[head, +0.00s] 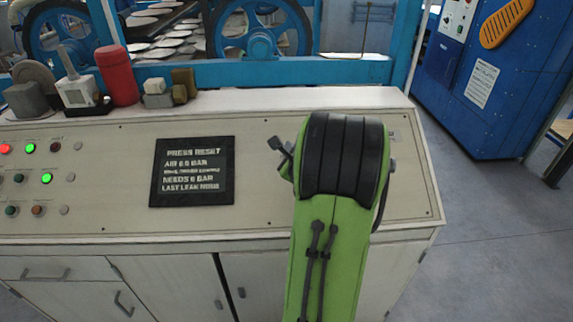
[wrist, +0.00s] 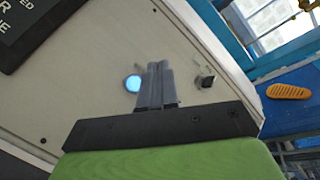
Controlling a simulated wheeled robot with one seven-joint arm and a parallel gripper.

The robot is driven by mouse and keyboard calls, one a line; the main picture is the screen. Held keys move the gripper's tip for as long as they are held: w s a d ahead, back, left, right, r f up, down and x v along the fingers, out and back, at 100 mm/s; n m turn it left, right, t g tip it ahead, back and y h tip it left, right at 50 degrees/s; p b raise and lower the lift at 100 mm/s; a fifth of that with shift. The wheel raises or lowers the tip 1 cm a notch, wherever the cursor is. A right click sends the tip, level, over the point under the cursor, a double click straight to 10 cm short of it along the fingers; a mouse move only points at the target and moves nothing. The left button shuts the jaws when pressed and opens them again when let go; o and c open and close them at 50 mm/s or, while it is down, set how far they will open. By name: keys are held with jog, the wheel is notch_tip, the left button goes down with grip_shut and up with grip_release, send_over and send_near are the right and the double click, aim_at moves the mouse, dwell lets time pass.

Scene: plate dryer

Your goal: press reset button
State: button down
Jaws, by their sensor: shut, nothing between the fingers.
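A round button (wrist: 133,84) glows light blue on the pale console panel in the wrist view. It is probably the reset button, but I see no label on it. My gripper (wrist: 158,66) is shut and empty. Its grey fingertips appear just right of the blue button; I cannot tell whether they touch the panel. In the head view my green arm covers the right part of the console and hides the gripper tips and the blue button. A black display (head: 192,171) on the console reads "PRESS RESET" at its top.
A small dark knob (wrist: 207,81) stands on the panel right of my fingers. Several red and green lights show at the console's left, including a lit green one (head: 46,178). A red cylinder (head: 117,75) and small blocks stand on the back ledge. A blue cabinet (head: 490,75) stands at the right.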

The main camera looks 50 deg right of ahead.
jog(key=w+d+f+b, duration=0.1)
jog(key=f, duration=0.1)
jog(key=d+f+b, duration=0.1)
jog(key=f, duration=0.2)
jog(key=w+d+f+b, duration=0.1)
jog(key=f+b, duration=0.1)
jog(key=shift+w+d+f, duration=0.1)
jog(key=shift+w+f, duration=0.1)
jog(key=shift+w, duration=0.15)
dwell(1.6)
jog(key=shift+w+d+f+b, duration=0.15)
jog(key=shift+f+b, duration=0.15)
jog(key=shift+f, duration=0.1)
jog(key=shift+w+d+f, duration=0.15)
jog(key=shift+f, duration=0.2)
dwell(0.6)
jog(key=shift+r, duration=0.1)
jog(key=shift+s+a+r, duration=0.3)
jog(key=shift+r, duration=0.35)
jog(key=shift+s+a+r+p, duration=0.3)
jog(key=shift+r+p, duration=0.15)
jog(key=shift+r, duration=0.25)
jog(key=shift+s+a+r+p, duration=0.25)
jog(key=shift+a+r+p, duration=0.15)
jog(key=shift+r, duration=0.35)
jog(key=shift+s+a+r+p, duration=0.3)
jog(key=shift+r+p, duration=0.2)
jog(key=shift+r, duration=0.2)
